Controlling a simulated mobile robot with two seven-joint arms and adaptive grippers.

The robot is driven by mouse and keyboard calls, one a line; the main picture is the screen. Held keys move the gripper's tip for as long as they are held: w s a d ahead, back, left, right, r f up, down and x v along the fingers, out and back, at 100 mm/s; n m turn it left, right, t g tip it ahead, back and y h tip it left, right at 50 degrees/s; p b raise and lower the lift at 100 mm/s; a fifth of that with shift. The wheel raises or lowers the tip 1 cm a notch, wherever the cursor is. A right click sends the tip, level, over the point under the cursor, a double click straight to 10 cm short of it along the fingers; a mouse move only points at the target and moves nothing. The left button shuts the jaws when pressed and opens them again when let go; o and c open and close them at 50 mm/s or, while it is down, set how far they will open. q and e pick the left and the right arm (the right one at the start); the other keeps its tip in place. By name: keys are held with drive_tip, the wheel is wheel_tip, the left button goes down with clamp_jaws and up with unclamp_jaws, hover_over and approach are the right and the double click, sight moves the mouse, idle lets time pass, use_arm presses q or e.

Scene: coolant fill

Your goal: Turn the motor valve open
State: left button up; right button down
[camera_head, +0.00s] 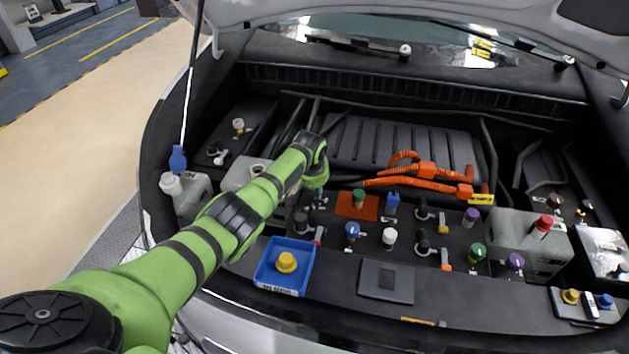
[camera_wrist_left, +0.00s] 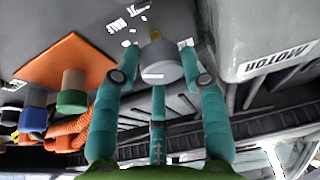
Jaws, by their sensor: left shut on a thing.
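The motor valve shows in the left wrist view as a grey round knob (camera_wrist_left: 161,68) with a white mark, beside the pale tank (camera_wrist_left: 268,40) labelled MOTOR. My left gripper (camera_wrist_left: 160,72) has its teal fingers on both sides of the knob and is shut on it. A third finger lies below the knob. In the head view my left gripper (camera_head: 317,183) reaches down to the right of the pale tank (camera_head: 238,172), and the knob is hidden behind it. My right gripper is not in view.
An orange pad (camera_head: 345,210) with a green cap (camera_head: 358,196) sits just right of the gripper. Several coloured caps stand further right. A blue tray (camera_head: 268,275) holds a yellow cap (camera_head: 287,262) in front. Orange cables (camera_head: 420,186) run behind. The raised hood overhangs the bay.

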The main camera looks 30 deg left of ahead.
use_arm(q)
drive_tip(key=shift+w+r+n+y, duration=0.3)
drive_tip(key=shift+w+n+y, duration=0.1)
drive_tip(key=shift+n, duration=0.5)
drive_tip(key=shift+f+n+y+b, duration=0.15)
drive_tip(key=shift+n+y+b, duration=0.15)
drive_tip(key=shift+n+b, duration=0.6)
drive_tip(key=n+g+y+b, duration=0.1)
drive_tip(key=n+b, duration=0.2)
drive_tip(key=shift+n+b, duration=0.3)
drive_tip(key=shift+b, duration=0.05)
drive_tip(key=shift+a+n+g+b, duration=0.1)
drive_tip(key=shift+n+g+b, duration=0.3)
drive_tip(key=shift+n+b, duration=0.25)
drive_tip(key=o, duration=1.1)
drive_tip(key=shift+a, duration=0.1)
drive_tip(key=shift+s, duration=0.1)
